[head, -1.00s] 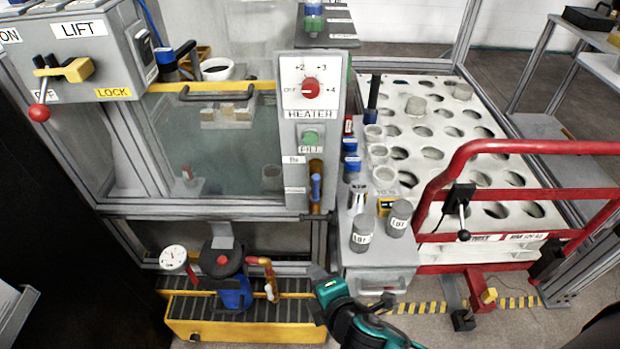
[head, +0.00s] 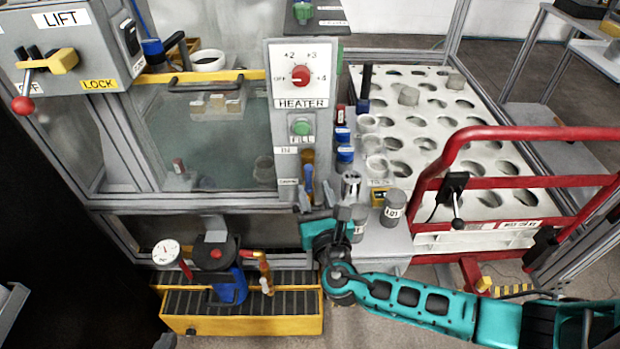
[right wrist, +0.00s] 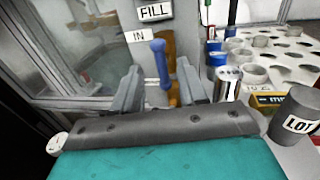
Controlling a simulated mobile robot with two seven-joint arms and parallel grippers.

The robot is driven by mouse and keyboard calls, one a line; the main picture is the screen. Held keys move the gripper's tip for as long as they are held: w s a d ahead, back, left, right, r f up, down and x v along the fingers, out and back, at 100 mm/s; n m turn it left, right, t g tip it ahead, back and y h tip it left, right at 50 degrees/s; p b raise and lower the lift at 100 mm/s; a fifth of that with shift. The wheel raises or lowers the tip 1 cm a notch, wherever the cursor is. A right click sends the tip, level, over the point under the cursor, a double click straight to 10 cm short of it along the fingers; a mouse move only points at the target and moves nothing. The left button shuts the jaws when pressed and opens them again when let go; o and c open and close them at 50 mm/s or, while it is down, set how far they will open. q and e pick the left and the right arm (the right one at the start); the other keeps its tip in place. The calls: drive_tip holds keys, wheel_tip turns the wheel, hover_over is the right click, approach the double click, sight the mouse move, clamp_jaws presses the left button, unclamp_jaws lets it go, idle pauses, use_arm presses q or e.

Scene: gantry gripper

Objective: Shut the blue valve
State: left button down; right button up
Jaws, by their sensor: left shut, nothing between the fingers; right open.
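The blue valve's handle (head: 308,180) stands upright along a brass pipe on the grey panel below the heater and fill controls. In the right wrist view the blue handle (right wrist: 160,62) appears between the two fingers, under the IN label. My right gripper (head: 314,198) is open just in front of the handle's lower part; its fingers (right wrist: 159,72) flank the handle in the picture. I cannot tell whether they touch it. Only a small dark tip of my left gripper (head: 165,341) shows at the bottom edge of the head view, away from the valve.
Grey LOT cylinders (head: 394,208) and small bottles stand on the shelf right of the valve, close to my right gripper. A red rail (head: 530,133) and a perforated white rack lie further right. A yellow drip tray (head: 245,325) with a pump is below left.

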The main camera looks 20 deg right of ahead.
sight(309, 176)
drive_tip(key=w, duration=0.5)
drive_tip(key=shift+d, duration=0.2)
drive_tip(key=shift+s, duration=0.1)
clamp_jaws()
